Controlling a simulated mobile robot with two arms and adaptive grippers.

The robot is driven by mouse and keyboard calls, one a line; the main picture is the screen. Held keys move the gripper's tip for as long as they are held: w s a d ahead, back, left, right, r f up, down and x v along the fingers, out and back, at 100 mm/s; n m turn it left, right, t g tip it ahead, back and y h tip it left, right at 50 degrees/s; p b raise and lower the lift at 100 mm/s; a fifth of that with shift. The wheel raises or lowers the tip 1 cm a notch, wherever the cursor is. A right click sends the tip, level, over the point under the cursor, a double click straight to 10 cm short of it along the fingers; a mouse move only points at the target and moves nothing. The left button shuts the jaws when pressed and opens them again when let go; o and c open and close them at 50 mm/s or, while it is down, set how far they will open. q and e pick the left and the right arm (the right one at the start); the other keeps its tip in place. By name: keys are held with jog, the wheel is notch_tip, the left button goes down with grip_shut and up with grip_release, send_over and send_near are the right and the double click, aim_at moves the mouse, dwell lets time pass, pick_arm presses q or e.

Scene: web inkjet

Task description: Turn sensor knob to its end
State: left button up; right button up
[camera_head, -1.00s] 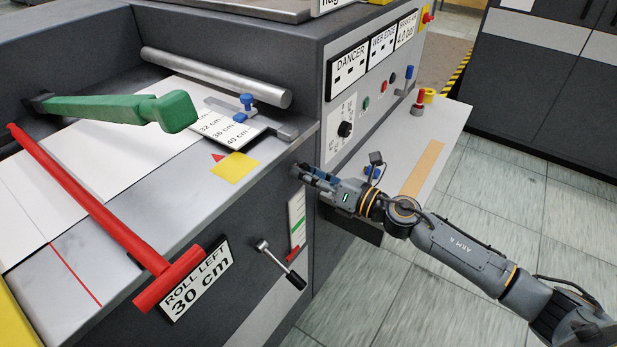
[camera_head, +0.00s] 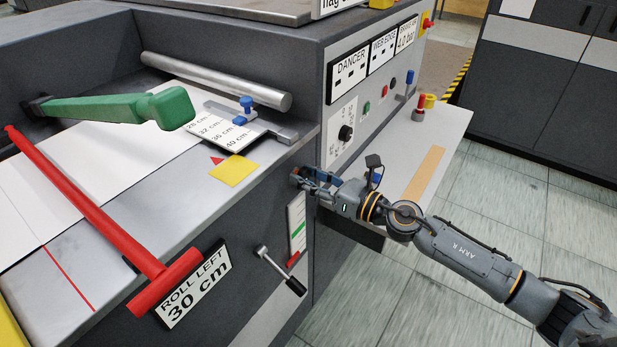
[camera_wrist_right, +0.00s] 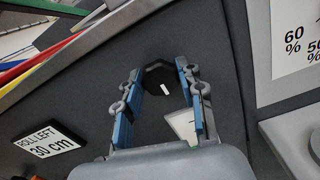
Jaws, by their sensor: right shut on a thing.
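A black faceted knob (camera_wrist_right: 158,76) with a white mark on its face sits on the dark machine front in the right wrist view. The blue-padded fingers of my right gripper (camera_wrist_right: 157,95) stand on both sides of it and are shut on it. A small white label, partly hidden by a finger, shows below the knob. In the head view my right gripper (camera_head: 305,179) is at the machine's front corner and hides this knob. My left gripper is not in view.
A dial panel with another black knob (camera_head: 346,133) is close to the right of my gripper. A lever with a black grip (camera_head: 296,286) sticks out below. A red T-handle (camera_head: 165,278) and a green arm (camera_head: 120,107) are at left. A side shelf (camera_head: 400,172) lies beyond my wrist.

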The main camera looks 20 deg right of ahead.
jog(key=shift+f, duration=0.15)
jog(key=o, duration=1.2)
jog(key=shift+s+d, duration=0.1)
jog(key=shift+s, duration=0.05)
jog(key=v, duration=1.1)
jog(key=shift+s+d, duration=0.25)
jog(key=shift+s, duration=0.05)
jog(key=shift+m, duration=0.3)
